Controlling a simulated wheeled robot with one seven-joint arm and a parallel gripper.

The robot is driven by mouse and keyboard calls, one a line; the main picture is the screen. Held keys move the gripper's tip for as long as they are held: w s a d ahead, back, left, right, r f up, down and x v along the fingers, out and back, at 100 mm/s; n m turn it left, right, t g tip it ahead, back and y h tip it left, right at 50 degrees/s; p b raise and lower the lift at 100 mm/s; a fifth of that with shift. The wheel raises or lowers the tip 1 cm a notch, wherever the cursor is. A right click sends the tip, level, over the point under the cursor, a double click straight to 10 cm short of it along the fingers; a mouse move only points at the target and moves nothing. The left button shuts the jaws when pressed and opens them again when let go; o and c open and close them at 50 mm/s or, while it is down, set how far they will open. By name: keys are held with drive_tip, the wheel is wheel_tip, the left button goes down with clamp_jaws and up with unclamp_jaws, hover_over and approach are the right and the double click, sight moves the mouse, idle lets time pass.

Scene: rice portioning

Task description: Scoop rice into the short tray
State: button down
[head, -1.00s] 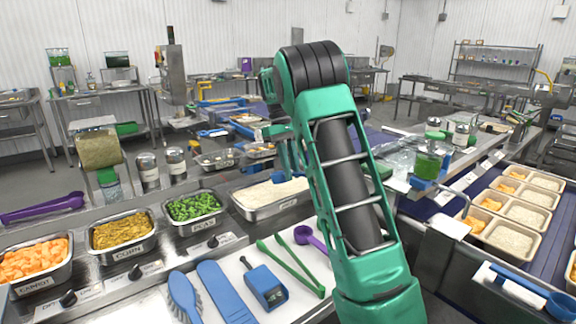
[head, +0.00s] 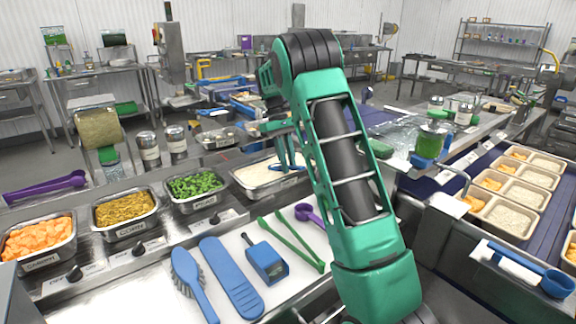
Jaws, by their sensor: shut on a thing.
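A steel pan of white rice (head: 252,190) stands behind the utensil board, right of the peas pan. My gripper (head: 284,138) is beyond my green forearm, over the back of the rice pan, small and partly hidden. It is shut on a slim blue utensil (head: 287,155), whose lower end is at the rice; whether it holds rice cannot be told. Trays (head: 540,204) stand on the conveyor at the right, with white rice and orange food in separate compartments. I cannot tell which is the short tray.
Pans of carrot (head: 38,238), corn (head: 125,212) and peas (head: 196,186) stand left of the rice. A blue brush, a blue paddle, green tongs and a purple spoon lie on the white board (head: 215,240). A blue scoop (head: 545,279) lies at the lower right.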

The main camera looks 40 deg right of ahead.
drive_tip(key=shift+w+a, duration=0.1)
drive_tip(key=shift+w, duration=1.75)
drive_tip(key=shift+r+t, duration=0.3)
drive_tip(key=shift+r, duration=1.25)
wheel_tip(320, 180, up, 6)
drive_tip(key=shift+f, duration=0.2)
drive_tip(key=shift+s, duration=0.1)
